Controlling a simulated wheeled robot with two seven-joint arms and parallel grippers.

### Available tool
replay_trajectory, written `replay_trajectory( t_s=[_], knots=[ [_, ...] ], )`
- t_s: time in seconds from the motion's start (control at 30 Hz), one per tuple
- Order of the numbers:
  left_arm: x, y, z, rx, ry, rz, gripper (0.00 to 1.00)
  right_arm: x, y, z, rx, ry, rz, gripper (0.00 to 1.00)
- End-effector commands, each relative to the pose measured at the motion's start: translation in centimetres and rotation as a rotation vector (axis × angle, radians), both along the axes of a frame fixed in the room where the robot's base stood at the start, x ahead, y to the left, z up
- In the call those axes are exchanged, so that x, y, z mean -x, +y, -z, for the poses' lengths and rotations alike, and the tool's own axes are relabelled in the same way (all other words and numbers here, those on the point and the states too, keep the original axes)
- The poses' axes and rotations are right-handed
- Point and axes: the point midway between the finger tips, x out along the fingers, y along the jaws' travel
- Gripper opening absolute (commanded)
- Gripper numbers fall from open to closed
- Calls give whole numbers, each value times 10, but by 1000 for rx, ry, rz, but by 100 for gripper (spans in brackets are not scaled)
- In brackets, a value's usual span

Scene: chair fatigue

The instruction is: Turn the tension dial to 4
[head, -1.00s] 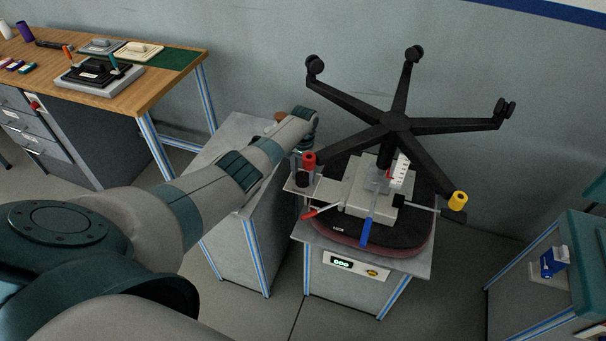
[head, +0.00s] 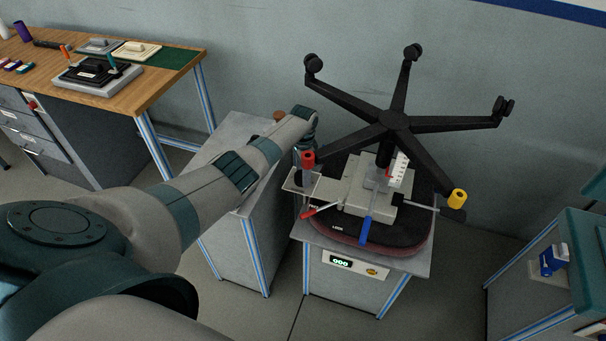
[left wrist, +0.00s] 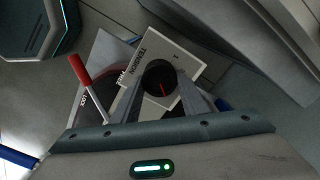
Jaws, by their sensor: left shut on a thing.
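The black tension dial (left wrist: 160,79) with a red pointer line sits on a pale plate (left wrist: 180,47) lettered TENSION, seen upside down in the left wrist view. My left gripper (left wrist: 161,90) has one finger on each side of the dial and is shut on it. The red pointer slants across the dial face. One small mark shows on the plate beyond the dial; other scale marks are hidden or too small to read. In the head view the gripper (head: 304,150) reaches down at the left side of the upturned chair's mechanism (head: 365,190). My right gripper is out of view.
A red-handled lever (left wrist: 80,70) lies close beside my left finger. A wooden bench (head: 150,85) stands left.

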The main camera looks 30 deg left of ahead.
Motion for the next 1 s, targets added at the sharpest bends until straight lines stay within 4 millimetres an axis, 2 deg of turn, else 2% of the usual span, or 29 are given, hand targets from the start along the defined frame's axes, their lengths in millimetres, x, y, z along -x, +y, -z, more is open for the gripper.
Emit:
replay_trajectory(
  t_s=[0.47, 0.5, 0.57, 1.0],
  knots=[
    [0, 0, 0, 1, 1, 23, 17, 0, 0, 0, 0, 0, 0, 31],
    [0, 0, 0, 1, 1, 23, 42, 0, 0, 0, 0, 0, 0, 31],
    [0, 0, 0, 0, 0, 23, 56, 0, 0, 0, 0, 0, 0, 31],
    [0, 0, -3, 0, -1, 23, 59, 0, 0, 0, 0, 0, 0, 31]
  ],
)
